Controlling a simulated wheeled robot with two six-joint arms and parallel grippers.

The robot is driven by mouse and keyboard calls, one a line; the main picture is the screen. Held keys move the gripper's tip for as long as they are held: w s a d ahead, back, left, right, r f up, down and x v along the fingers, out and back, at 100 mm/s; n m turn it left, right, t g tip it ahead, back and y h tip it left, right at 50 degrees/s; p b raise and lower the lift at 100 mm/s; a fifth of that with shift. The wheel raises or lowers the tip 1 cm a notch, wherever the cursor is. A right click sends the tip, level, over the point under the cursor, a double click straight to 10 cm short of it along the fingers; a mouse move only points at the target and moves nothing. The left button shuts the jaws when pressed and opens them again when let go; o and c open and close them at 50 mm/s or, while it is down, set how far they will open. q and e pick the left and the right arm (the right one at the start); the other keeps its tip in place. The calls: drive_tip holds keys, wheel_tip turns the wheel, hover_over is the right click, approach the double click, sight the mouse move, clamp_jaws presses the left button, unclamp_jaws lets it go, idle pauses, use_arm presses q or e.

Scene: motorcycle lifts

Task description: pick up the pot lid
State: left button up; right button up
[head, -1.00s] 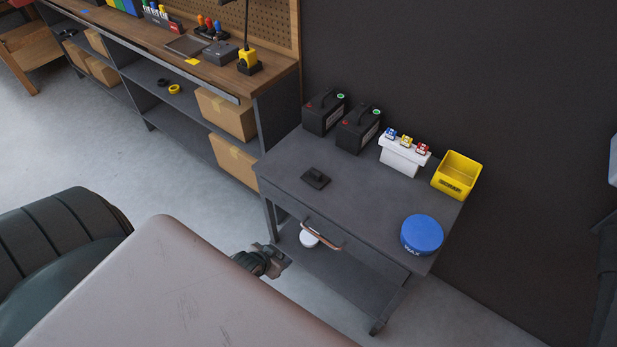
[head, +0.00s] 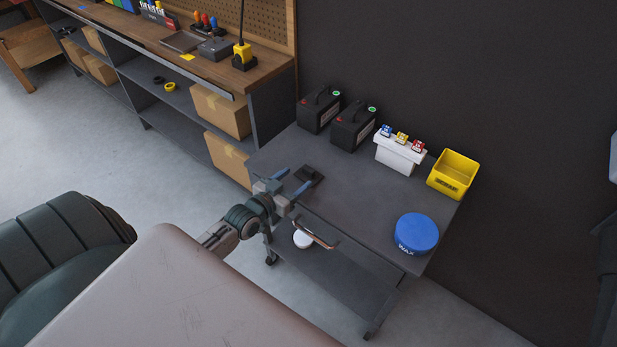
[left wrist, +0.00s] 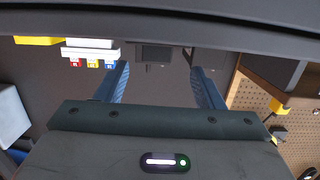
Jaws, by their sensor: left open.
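A small dark square piece with a raised grip, which looks like the pot lid (head: 311,173), lies flat on the dark grey cart top (head: 350,196), near its left front corner. My left gripper (head: 297,180) is open at the cart's front left edge, its blue fingers pointing at the lid. The fingers partly cover the lid's near side, and I cannot tell whether they touch it. In the left wrist view the open fingers (left wrist: 160,88) have nothing clearly held between them. I cannot make out the lid for certain there. My right gripper is not in view.
Two black batteries (head: 352,127), a white box with coloured caps (head: 399,155) and a yellow bin (head: 452,175) line the cart's back. A blue wax tin (head: 416,234) stands at the right. A copper-coloured handle (head: 315,234) sticks out in front. The cart's middle is clear.

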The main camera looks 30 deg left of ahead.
sight(307, 172)
use_arm(q)
drive_tip(key=w, duration=0.2)
drive_tip(key=shift+w+d+f+b, duration=0.1)
drive_tip(key=shift+w+f+b, duration=0.2)
drive_tip(key=shift+f+b, duration=0.1)
drive_tip(key=shift+w+d, duration=0.1)
drive_tip(key=shift+w, duration=0.45)
drive_tip(key=w, duration=0.1)
drive_tip(key=w+b, duration=0.1)
drive_tip(key=w, duration=0.2)
drive_tip(key=shift+w+d+f+b, duration=0.1)
drive_tip(key=shift+d+f+b, duration=0.2)
drive_tip(key=shift+d+f, duration=0.05)
drive_tip(key=shift+w, duration=0.15)
drive_tip(key=c, duration=0.9)
drive_tip(key=shift+c, duration=0.8)
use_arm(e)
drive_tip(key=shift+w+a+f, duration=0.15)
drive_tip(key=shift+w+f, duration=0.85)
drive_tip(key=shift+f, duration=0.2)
